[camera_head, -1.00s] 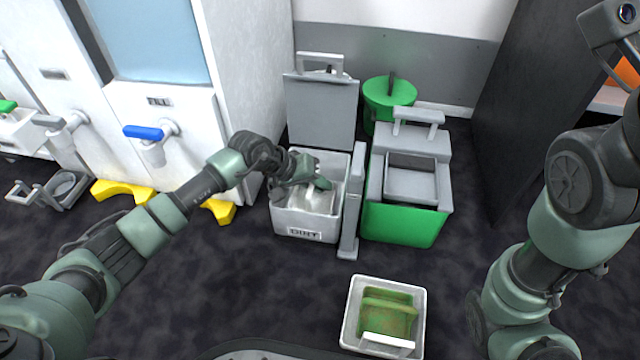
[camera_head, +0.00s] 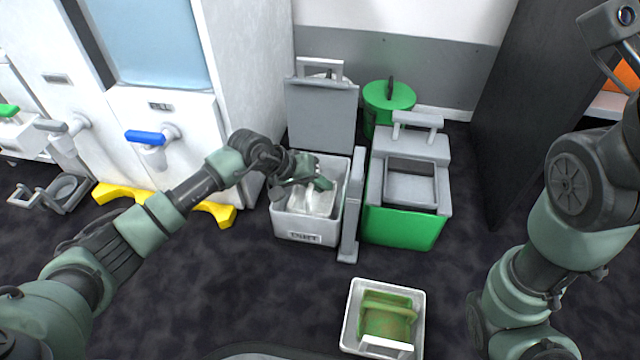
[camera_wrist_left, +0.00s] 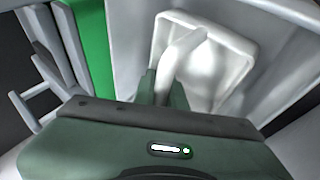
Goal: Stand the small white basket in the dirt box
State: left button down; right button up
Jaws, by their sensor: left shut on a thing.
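The dirt box (camera_head: 283,226) is a light grey open bin with a "DIRT" label on its front, and its grey lid (camera_head: 320,115) stands raised behind it. The small white basket (camera_head: 319,203) is inside the box's opening. In the left wrist view the basket (camera_wrist_left: 215,75) shows as a shallow white tray with a white handle. My left gripper (camera_head: 311,177) is over the box, shut on the handle. I cannot tell whether the basket touches the box floor.
A green bin (camera_head: 403,227) with a grey top stands right of the box, past a grey upright panel (camera_head: 351,205). A round green container (camera_head: 388,97) is behind. A white tray with a green basket (camera_head: 387,320) lies in front. Dark floor is clear front left.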

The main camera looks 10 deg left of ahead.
dwell(0.4)
pick_arm(q)
jog(key=shift+f+b, duration=0.55)
jog(key=shift+f, duration=0.3)
dwell(0.3)
jog(key=c, duration=1.7)
grip_release()
jog(key=shift+c, duration=0.2)
jog(key=shift+p+v, duration=1.05)
jog(key=shift+v, duration=0.5)
jog(key=p+v, duration=0.4)
jog(key=v, duration=0.4)
